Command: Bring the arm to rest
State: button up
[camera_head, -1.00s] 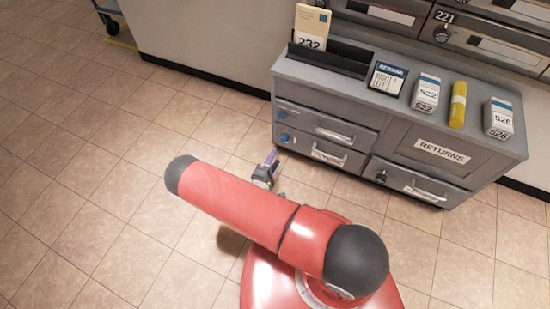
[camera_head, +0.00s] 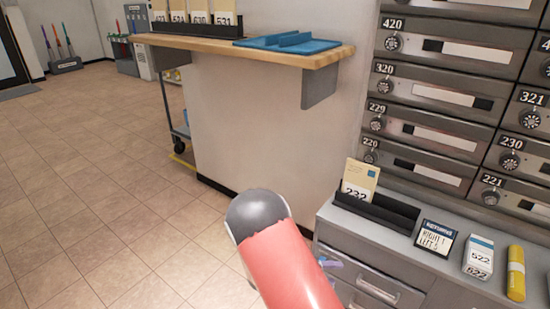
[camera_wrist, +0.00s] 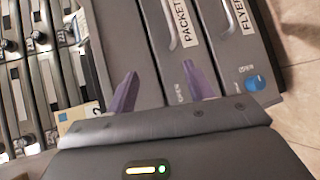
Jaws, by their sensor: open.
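My red arm with its dark grey joint cap (camera_head: 262,210) reaches up into the lower middle of the head view. In the wrist view, my gripper (camera_wrist: 162,88) has its two purple fingers spread apart with nothing between them. It faces the front of the grey cabinet (camera_wrist: 120,35), with drawer labels reading PACKET and FLYER beyond the fingers. In the head view only a bit of purple finger shows beside the arm, and the rest of the gripper is hidden.
Mailboxes (camera_head: 455,90) rise behind. A wooden counter (camera_head: 225,45) stands at the back. The tiled floor at left is clear.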

jog(key=s+r+m+t+y, duration=0.1)
jog(key=s+r+y, duration=0.6)
jog(key=r, duration=0.8)
jog(key=s+r+m+t+y+p, duration=0.1)
jog(key=s+r+y, duration=0.6)
jog(key=s+r, duration=0.7)
jog(key=shift+s+a+r+m+p, duration=0.2)
jog(key=shift+s+r+m+p, duration=0.1)
jog(key=shift+r+m, duration=0.6)
